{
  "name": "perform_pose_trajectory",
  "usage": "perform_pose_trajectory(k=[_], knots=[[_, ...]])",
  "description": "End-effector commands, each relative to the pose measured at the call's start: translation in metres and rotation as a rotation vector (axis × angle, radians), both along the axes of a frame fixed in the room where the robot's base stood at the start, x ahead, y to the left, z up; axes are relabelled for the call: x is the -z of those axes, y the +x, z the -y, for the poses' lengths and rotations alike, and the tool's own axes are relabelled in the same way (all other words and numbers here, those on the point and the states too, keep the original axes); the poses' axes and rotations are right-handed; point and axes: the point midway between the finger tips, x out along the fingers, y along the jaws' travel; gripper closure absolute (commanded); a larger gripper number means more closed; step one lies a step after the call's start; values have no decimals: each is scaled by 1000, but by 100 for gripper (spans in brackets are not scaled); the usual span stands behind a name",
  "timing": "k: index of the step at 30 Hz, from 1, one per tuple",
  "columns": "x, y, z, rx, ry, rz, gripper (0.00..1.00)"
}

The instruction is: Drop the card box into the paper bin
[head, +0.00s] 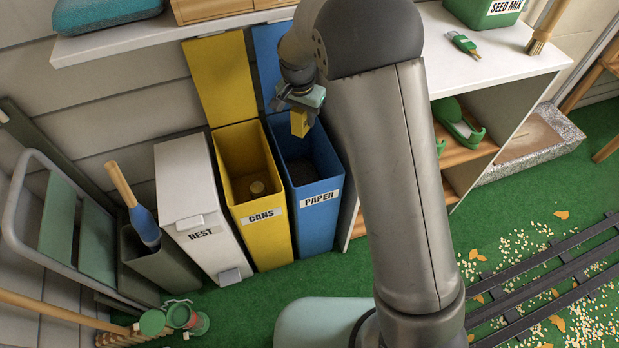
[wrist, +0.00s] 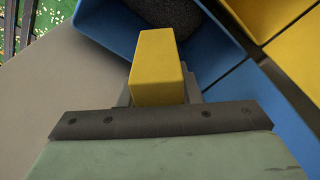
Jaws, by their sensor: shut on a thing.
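The card box is a small yellow block (head: 299,123); it also shows in the wrist view (wrist: 157,60). My gripper (head: 302,108) is shut on it and holds it over the blue paper bin (head: 316,215), near the bin's opening. The bin is labelled PAPER and its blue lid stands raised behind. In the wrist view the blue bin's opening (wrist: 150,22) lies beyond the box, with dark contents inside. The fingertips are mostly hidden behind the box.
The yellow CANS bin (head: 263,235), lid up, with a can inside, stands directly left of the paper bin. The white REST bin (head: 185,180) is shut. A white shelf unit (head: 490,60) stands close on the right, and a shelf (head: 150,35) runs above the bins.

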Motion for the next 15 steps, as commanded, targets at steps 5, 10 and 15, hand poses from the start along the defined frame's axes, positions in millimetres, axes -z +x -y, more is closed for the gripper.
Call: perform_pose_trajectory(k=[5, 10, 15], knots=[[9, 15, 10, 29, -1, 2, 91], [19, 17, 12, 32, -2, 3, 91], [38, 16, 12, 31, -3, 2, 91]])
